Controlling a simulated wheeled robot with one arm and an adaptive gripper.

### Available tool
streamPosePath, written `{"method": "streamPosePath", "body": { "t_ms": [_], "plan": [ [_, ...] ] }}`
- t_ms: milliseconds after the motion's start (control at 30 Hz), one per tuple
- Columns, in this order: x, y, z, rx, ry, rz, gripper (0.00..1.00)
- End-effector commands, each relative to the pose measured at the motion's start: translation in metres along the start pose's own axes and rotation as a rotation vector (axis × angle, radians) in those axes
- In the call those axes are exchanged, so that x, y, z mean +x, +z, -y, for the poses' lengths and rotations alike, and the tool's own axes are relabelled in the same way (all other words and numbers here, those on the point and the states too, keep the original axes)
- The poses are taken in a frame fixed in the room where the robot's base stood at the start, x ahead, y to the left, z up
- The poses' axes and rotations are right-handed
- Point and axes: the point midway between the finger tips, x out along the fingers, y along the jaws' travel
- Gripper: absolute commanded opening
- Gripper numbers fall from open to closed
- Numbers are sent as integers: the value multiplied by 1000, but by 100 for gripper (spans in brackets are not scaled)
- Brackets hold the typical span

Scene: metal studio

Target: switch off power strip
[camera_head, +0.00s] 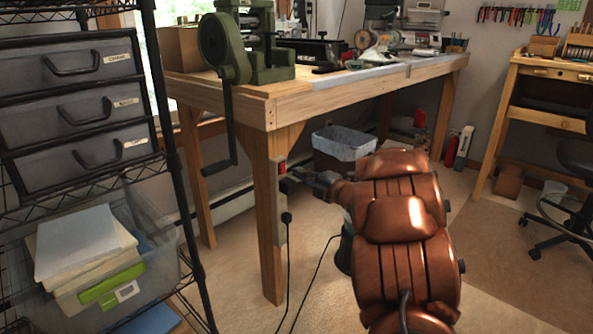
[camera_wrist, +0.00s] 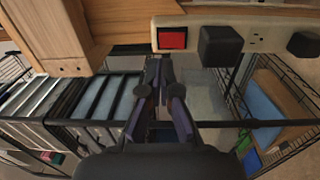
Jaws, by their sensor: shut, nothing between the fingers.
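The pale power strip (camera_head: 279,236) is mounted upright on the wooden leg of the workbench, with a black plug and cord at its lower end. Its red switch (camera_head: 283,167) is near the top. In the wrist view, the strip (camera_wrist: 258,28) runs across the top, with the red switch (camera_wrist: 172,38) at its left end next to a black plug (camera_wrist: 219,46). My gripper (camera_head: 287,180) is shut and empty, close to the strip at about switch height. In the wrist view, its fingertips (camera_wrist: 159,62) lie just below the switch; I cannot tell whether they touch it.
The workbench (camera_head: 340,92) carries a green machine (camera_head: 246,45) with a crank hanging by the leg. A wire shelf with grey drawers (camera_head: 85,105) stands at left. A lined bin (camera_head: 343,147) is under the bench. A cord lies on the floor. Carpet at right is mostly clear.

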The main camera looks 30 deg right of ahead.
Motion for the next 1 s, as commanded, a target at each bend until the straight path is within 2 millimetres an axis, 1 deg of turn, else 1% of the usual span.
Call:
{"method": "streamPosePath", "body": {
  "t_ms": [33,200,400,500,633,1000],
  "plan": [
    [-12,3,-6,0,0,8,0],
    [-44,6,-9,1,-2,15,0],
    [-70,6,-12,-1,-2,12,0],
    [-78,5,-14,-2,0,11,0],
    [-84,5,-14,-1,-1,10,0],
    [-85,4,-13,0,-1,8,0]
  ]
}}
